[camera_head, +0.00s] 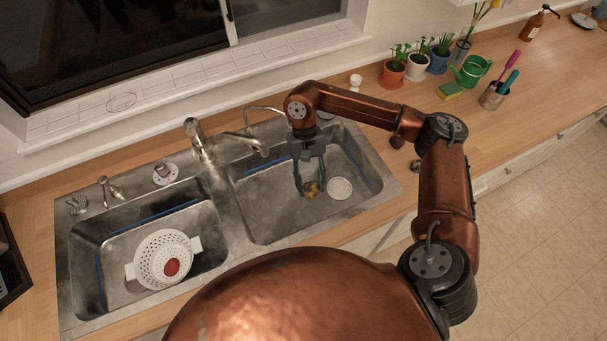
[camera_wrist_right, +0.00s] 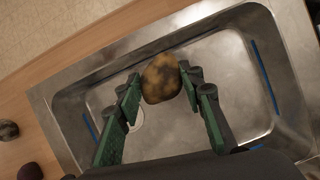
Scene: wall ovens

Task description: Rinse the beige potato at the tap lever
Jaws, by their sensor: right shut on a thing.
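The beige potato (camera_wrist_right: 161,78) has dark dirt patches and is held between the fingers of my right gripper (camera_head: 312,182). In the head view the potato (camera_head: 311,189) hangs inside the right sink basin, left of the round drain. The tap (camera_head: 215,138) stands behind the sink, between the basins. Its spout ends to the left of my right gripper and its lever (camera_head: 194,128) rises on top of the tap body. No water stream shows. The right wrist view shows the gripper (camera_wrist_right: 158,85) pinching the potato. My left gripper is not in view.
A white colander (camera_head: 150,262) with a red round item (camera_head: 172,267) sits in the left basin (camera_head: 95,285). Potted plants (camera_head: 391,73), a green watering can (camera_head: 471,70) and a utensil cup (camera_head: 492,97) stand on the right counter. Dark round items (camera_wrist_right: 29,171) lie by the sink.

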